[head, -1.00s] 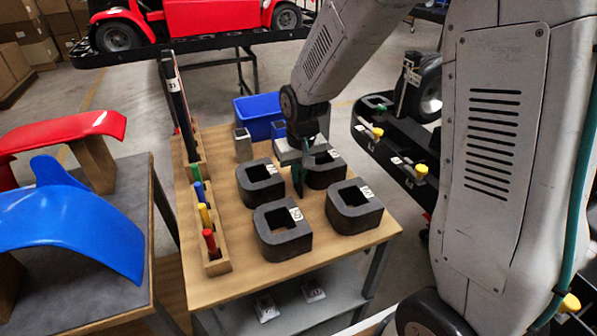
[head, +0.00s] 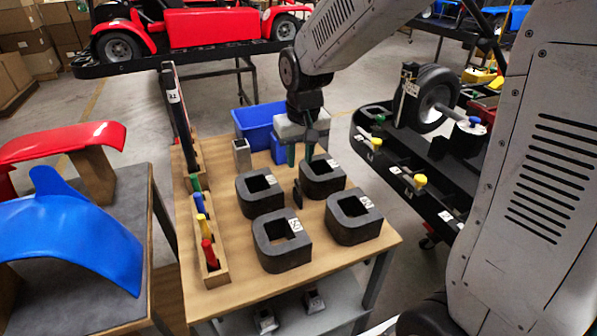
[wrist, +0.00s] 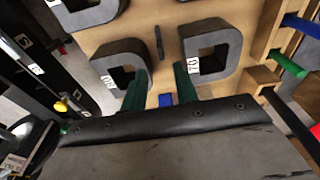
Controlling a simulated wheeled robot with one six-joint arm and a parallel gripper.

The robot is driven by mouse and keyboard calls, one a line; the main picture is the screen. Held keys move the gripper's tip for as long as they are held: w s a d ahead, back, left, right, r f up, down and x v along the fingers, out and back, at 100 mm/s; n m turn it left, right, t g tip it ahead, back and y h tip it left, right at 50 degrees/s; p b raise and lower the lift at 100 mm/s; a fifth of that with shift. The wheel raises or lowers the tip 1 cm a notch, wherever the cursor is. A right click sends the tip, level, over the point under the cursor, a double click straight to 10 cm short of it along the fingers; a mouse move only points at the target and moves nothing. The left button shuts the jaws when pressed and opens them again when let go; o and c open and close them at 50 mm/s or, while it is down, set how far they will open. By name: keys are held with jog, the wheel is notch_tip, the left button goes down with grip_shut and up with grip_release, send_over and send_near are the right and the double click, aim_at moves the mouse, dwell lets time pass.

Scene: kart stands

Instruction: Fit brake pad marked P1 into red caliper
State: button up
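My gripper (head: 301,152) hangs over the back of the wooden table, behind the dark blocks. Its two green fingers are apart, with nothing seen held between them; they also show in the wrist view (wrist: 159,88). A small thin dark plate (head: 297,193) stands on the table between the blocks, in front of the gripper and apart from it; the wrist view shows it too (wrist: 159,43). No mark is readable on it, so I cannot tell whether it is the P1 pad. I cannot make out a red caliper.
Several dark grey blocks with square openings and white labels, one at front left (head: 282,258), surround the plate. A rack of coloured handles (head: 208,245) lines the table's left side. Blue bins (head: 258,122) stand behind. A black stand with a wheel (head: 432,98) is at right.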

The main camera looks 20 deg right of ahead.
jog(key=s+d+r, duration=0.2)
jog(key=s+r, duration=0.6)
jog(key=s, duration=0.5)
jog(key=shift+s+r, duration=0.15)
jog(key=shift+r, duration=0.2)
jog(key=shift+o, duration=0.4)
jog(key=s+d, duration=0.1)
jog(key=s, duration=1.1)
jog(key=shift+r, duration=0.2)
jog(key=g, duration=0.2)
send_over(298, 181)
notch_tip(298, 181, down, 11)
jog(key=shift+t, duration=0.3)
notch_tip(298, 181, down, 8)
jog(key=shift+r, duration=0.2)
